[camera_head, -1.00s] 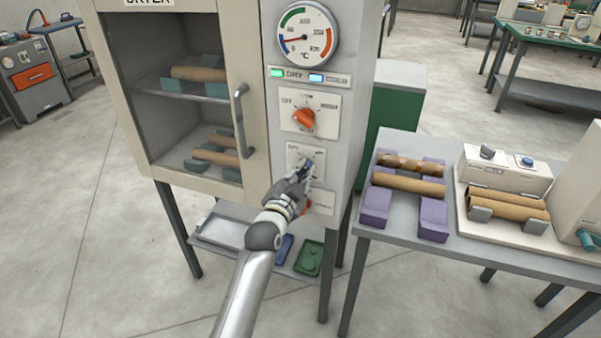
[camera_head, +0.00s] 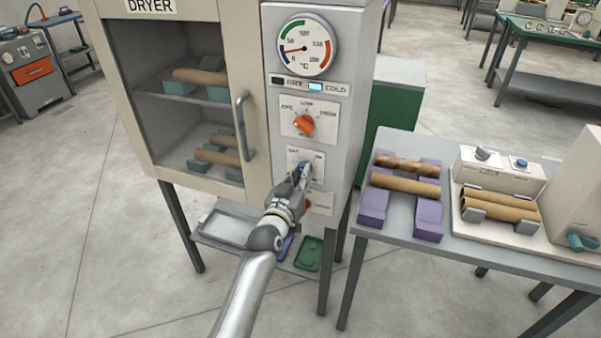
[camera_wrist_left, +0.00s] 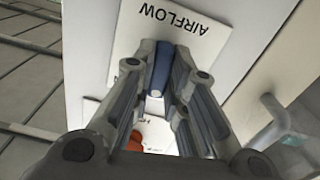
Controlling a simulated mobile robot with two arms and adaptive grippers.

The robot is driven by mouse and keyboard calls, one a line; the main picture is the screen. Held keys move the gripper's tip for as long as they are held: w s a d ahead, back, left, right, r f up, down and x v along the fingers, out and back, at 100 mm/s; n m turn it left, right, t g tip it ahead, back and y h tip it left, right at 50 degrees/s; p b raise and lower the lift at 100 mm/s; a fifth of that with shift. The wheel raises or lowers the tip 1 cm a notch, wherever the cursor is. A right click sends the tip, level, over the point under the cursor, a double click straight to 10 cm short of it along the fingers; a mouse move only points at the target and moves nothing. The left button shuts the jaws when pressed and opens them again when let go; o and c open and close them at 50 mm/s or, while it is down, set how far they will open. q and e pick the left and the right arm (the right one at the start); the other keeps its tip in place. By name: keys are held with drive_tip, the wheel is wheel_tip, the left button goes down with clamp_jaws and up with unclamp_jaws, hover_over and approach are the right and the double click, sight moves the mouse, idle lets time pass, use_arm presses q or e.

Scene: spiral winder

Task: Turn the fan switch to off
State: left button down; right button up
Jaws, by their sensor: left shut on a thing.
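The fan switch is a small blue lever (camera_wrist_left: 161,68) on a white plate lettered AIRFLOW (camera_wrist_left: 175,22), seen in the left wrist view. In the head view its plate (camera_head: 293,155) is on the dryer's front panel, below the orange knob, and the switch is largely hidden by my gripper. My left gripper (camera_head: 299,173) is shut on the blue switch, with one finger on each side of it in the wrist view (camera_wrist_left: 159,85). The exact position the switch points to is hard to read. My right gripper is not in view.
The dryer (camera_head: 257,70) has a dial gauge (camera_head: 306,48), an orange knob (camera_head: 304,124) and a door handle (camera_head: 243,125) beside the panel. Another orange control (camera_head: 307,205) is just below my gripper. A table (camera_head: 400,245) with brown tubes stands to the right.

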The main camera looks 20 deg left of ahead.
use_arm(q)
drive_tip(key=n+p, duration=0.1)
drive_tip(key=n, duration=0.5)
drive_tip(key=shift+r+n, duration=0.1)
drive_tip(key=shift+n, duration=0.2)
idle(0.4)
drive_tip(key=c, duration=1.4)
unclamp_jaws()
drive_tip(key=shift+c, duration=0.2)
drive_tip(key=shift+s, duration=0.1)
drive_tip(key=s, duration=1.2)
drive_tip(key=shift+a, duration=0.2)
drive_tip(key=shift+w, duration=0.1)
